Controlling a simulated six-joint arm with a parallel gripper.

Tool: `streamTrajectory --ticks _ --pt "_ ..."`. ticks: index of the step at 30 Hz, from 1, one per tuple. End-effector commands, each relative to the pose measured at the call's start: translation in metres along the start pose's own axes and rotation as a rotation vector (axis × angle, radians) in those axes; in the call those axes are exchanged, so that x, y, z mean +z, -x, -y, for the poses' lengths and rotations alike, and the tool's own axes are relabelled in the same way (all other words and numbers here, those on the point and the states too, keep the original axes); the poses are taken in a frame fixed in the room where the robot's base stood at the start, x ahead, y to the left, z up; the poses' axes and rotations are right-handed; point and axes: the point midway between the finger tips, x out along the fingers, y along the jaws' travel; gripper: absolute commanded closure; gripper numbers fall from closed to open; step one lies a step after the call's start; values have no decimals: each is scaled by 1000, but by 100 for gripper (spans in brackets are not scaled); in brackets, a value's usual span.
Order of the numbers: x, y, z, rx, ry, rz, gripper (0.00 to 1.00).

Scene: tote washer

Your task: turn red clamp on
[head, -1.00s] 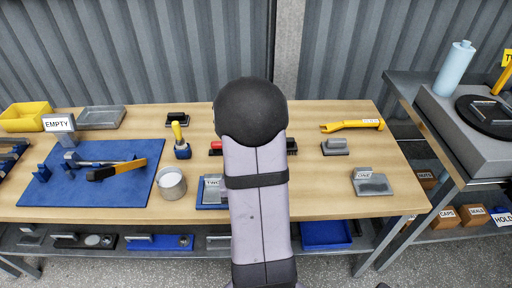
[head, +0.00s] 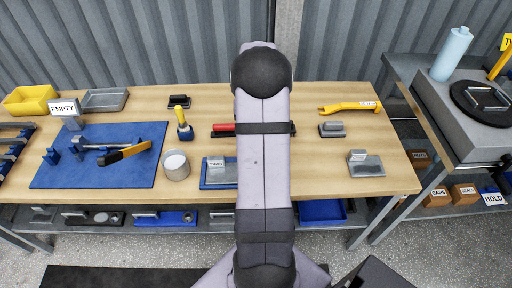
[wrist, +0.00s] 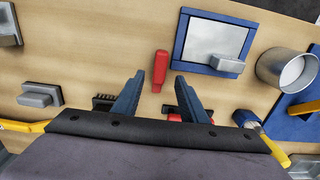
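A second red part (wrist: 174,117) with a dark portion lies partly behind the right finger. In the head view, a red part (head: 222,129) shows left of my arm, which hides the rest and my gripper. I cannot tell which red part is the clamp.
The tray labelled TWO (head: 204,180) and a metal cup (head: 176,166) stand left of my arm. A blue mat (head: 60,175) holds an orange-handled tool (head: 124,154). A yellow pry bar (head: 348,108) lies at right.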

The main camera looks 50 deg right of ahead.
Motion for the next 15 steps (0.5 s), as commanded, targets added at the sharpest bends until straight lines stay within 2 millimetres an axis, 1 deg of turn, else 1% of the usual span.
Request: streamTrajectory --ticks 9,15 --pt "2 -40 0 0 0 4 61" --pt "2 -58 0 -1 0 3 61"
